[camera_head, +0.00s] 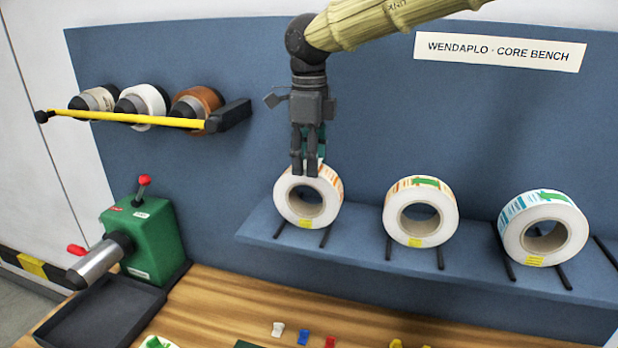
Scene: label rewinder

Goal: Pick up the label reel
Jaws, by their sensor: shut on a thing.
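Three white label reels stand upright in a row on a blue shelf (262,232), each over a pair of dark rods. The left reel (285,203) has orange print on its outer face and a yellow patch at the bottom. The middle reel (394,216) shows orange print and a green arrow; the right reel (514,238) shows blue print and a green arrow. My gripper (305,168) points down from above and is shut on the top rim of the left reel. Its fingers cover part of that rim. I cannot tell whether the reel still touches the rods.
A green rewinder (153,238) with a metal spindle and red knobs stands at left beside a dark tray (100,318). A yellow bar (130,119) crosses wall-mounted rolls at upper left. Small coloured parts (303,337) lie on the wooden bench (225,305).

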